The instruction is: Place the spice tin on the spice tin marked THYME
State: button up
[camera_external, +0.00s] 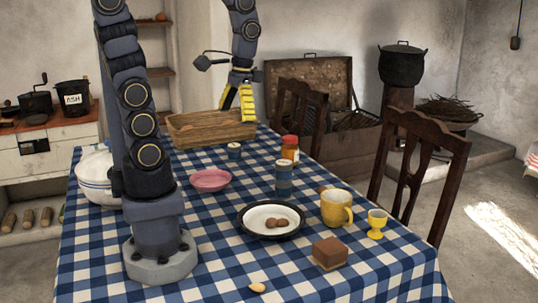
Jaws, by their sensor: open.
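No lettering is readable, so I cannot tell which tin is marked THYME. My gripper (237,107) has yellow fingers, is open with a gap between them, and is above the far part of the table by the tray, higher than the lone tin. Nothing shows between its fingers.
A wooden tray (205,130) lies behind the lone tin. A red-lidded jar (290,150), pink bowl (210,180), plate with brown eggs (256,231), yellow mug (336,212), egg cup (377,225) and brown block (329,253) crowd the table. Chairs stand at the right edge.

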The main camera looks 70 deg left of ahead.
jog(key=s+d+r+m, duration=0.1)
jog(key=s+d, duration=0.1)
jog(key=s, duration=0.6)
jog(key=shift+d+r+m, duration=0.25)
jog(key=shift+m, duration=0.15)
